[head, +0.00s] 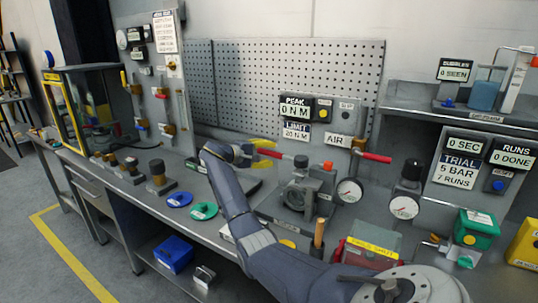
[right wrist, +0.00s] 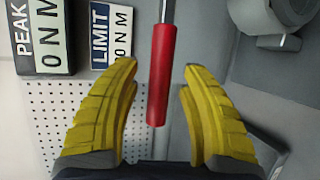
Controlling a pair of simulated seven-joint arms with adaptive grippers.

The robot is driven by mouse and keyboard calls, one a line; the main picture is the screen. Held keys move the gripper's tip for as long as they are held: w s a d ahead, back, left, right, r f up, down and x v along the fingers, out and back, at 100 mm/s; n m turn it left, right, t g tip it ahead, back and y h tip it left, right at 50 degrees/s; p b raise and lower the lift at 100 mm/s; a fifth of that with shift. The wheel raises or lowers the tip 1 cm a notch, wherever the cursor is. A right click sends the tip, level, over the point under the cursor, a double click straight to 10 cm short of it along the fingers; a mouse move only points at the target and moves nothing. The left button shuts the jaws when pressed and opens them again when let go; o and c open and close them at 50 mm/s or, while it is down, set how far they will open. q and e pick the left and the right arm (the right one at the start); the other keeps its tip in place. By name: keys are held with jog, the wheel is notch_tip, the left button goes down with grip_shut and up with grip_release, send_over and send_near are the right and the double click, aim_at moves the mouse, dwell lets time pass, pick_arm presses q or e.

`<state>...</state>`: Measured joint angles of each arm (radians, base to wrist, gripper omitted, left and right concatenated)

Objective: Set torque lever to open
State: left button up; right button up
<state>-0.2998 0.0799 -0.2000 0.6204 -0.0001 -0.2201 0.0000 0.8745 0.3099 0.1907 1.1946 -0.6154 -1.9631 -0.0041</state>
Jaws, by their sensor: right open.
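The torque lever is a thin metal rod with a red grip (head: 270,153), reaching left from the top of the grey valve actuator (head: 298,193). In the right wrist view the red grip (right wrist: 161,75) stands between my two yellow fingers, with a gap on both sides. My right gripper (head: 262,152) is open at the grip's left end; in the right wrist view its fingertips (right wrist: 160,68) are apart, and neither touches the grip. My left gripper is not in view.
PEAK and LIMIT displays (head: 295,110) stand behind the actuator. A second red handle (head: 376,157), marked AIR, and a pressure gauge (head: 349,190) are to its right. A pegboard (head: 290,65) closes off the back. Blue and green discs (head: 203,211) lie on the bench at left.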

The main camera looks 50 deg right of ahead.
jog(key=shift+d, duration=0.1)
grip_shut()
dwell(0.4)
